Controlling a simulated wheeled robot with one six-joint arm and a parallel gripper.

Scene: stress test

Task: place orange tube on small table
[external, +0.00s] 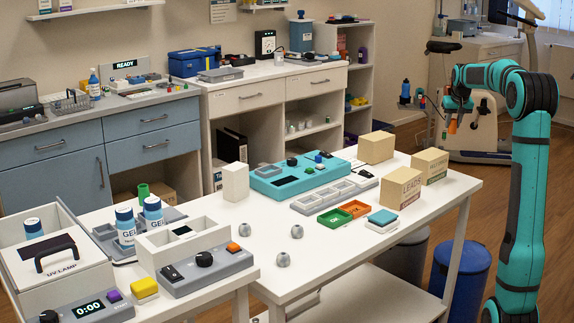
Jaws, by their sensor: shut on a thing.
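My gripper (456,106) is at the right of the external view, at the end of my raised teal and black arm. It is shut on an orange tube (452,127), which hangs below the jaws in the air. The gripper is small here and its fingers are hard to make out. Two white tables stand in front: a longer one (330,238) in the middle and another at the lower left. I cannot tell which is the small table. The tube is beyond the right far end of the longer table, apart from it.
An exercise machine (482,125) stands behind my gripper.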

